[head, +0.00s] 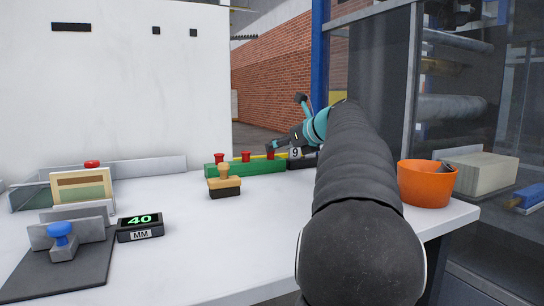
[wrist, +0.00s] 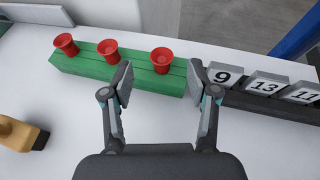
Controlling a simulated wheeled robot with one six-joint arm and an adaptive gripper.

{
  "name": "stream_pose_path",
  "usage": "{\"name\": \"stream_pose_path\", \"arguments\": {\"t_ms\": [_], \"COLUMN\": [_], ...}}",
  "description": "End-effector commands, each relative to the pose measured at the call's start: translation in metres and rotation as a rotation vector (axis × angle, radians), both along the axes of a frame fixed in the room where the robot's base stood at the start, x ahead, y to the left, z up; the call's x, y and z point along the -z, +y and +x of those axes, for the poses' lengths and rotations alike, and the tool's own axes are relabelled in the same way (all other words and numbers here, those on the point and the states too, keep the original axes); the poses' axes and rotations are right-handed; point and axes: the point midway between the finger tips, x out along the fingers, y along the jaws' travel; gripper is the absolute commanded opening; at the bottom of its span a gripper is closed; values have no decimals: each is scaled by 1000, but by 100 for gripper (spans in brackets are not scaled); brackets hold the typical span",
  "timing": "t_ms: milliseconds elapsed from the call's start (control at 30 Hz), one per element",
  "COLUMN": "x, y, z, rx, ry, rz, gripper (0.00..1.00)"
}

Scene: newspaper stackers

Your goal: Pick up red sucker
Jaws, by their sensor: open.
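Three red suckers stand upright in a row on a long green block. In the wrist view they are the left sucker (wrist: 66,44), the middle sucker (wrist: 108,50) and the right sucker (wrist: 162,60) on the green block (wrist: 82,65). In the head view the same row shows on the green block (head: 240,169) at the back of the table. My gripper (wrist: 160,82) is open and empty, its fingers spread on either side of the right sucker's position in the picture. I cannot tell its height above the block.
Number tiles 9 (wrist: 226,76), 13 (wrist: 265,86) and 11 (wrist: 304,95) sit in a dark holder right of the block. A wooden-handled stamp (head: 224,184) stands in front. An orange bowl (head: 426,184) is at right. A display (head: 140,226) and blue-handled stamp (head: 62,238) are left.

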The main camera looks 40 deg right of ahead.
Motion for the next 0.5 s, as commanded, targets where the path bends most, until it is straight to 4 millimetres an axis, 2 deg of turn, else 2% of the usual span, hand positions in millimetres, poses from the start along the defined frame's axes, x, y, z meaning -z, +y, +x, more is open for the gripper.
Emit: {"name": "stream_pose_path", "arguments": {"t_ms": [267,500], "x": [9,24], "y": [-2,-1], "z": [13,42], "rx": [4,3], "ry": [1,1], "rz": [1,-1], "gripper": [59,59]}}
